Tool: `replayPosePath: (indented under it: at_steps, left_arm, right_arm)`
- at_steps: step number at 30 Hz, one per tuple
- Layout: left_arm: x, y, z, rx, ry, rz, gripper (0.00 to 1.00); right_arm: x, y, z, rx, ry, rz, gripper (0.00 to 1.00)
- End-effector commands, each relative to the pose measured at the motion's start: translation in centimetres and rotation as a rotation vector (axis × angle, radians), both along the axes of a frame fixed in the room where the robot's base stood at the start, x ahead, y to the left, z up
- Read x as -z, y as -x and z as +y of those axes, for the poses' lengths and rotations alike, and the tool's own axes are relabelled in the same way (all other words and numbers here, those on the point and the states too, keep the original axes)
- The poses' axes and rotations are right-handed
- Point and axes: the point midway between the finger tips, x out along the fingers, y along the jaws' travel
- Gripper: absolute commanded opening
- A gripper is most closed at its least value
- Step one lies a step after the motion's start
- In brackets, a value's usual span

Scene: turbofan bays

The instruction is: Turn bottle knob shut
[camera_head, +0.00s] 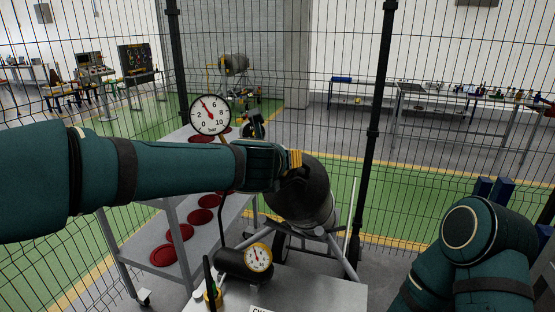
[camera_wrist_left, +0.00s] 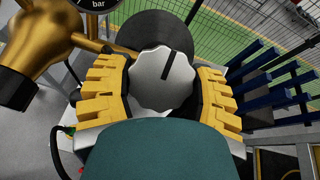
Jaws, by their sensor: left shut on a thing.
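The bottle (camera_head: 307,200) is a dark grey cylinder tilted on a wheeled frame; its dark round end shows behind the knob in the left wrist view (camera_wrist_left: 155,32). The bottle knob (camera_wrist_left: 150,96) is silver, with a scalloped rim and a black mark pointing up and slightly right. My left gripper (camera_head: 294,160) is at the bottle's upper end. Its yellow fingers, seen in the left wrist view (camera_wrist_left: 164,97), are shut on opposite sides of the knob. In the head view the arm and gripper hide the knob. My right arm shows at the lower right, its gripper out of view.
A brass fitting (camera_wrist_left: 62,38) stands left of the knob. A white gauge (camera_head: 210,115) stands above my left arm, its needle near 4. A smaller yellow-rimmed gauge (camera_head: 258,257) is below. A cart (camera_head: 245,202) holds red discs. A wire fence is behind.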

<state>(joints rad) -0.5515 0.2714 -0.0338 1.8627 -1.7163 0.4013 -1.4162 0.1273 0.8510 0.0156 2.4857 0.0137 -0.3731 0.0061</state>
Motion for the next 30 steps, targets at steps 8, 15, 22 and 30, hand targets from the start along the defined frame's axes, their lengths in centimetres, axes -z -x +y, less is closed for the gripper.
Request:
replayPosePath:
  at_steps: [8,15,22,30]
  left_arm:
    - [0.0,0.0,0.0,0.000,0.000,0.000,0.90]
    - [0.0,0.1,0.0,0.000,0.001,0.000,0.90]
    - [-1.1,2.4,0.6,-0.001,0.002,-0.002,0.90]
    - [-3.3,7.4,1.7,0.001,0.002,-0.004,0.90]
  right_arm:
    - [0.0,0.0,0.0,0.000,0.000,0.000,0.47]
    - [0.0,0.0,0.0,0.000,0.000,0.000,0.47]
    - [0.0,0.0,0.0,0.000,0.000,0.000,0.47]
    - [0.0,0.0,0.0,0.000,0.000,0.000,0.47]
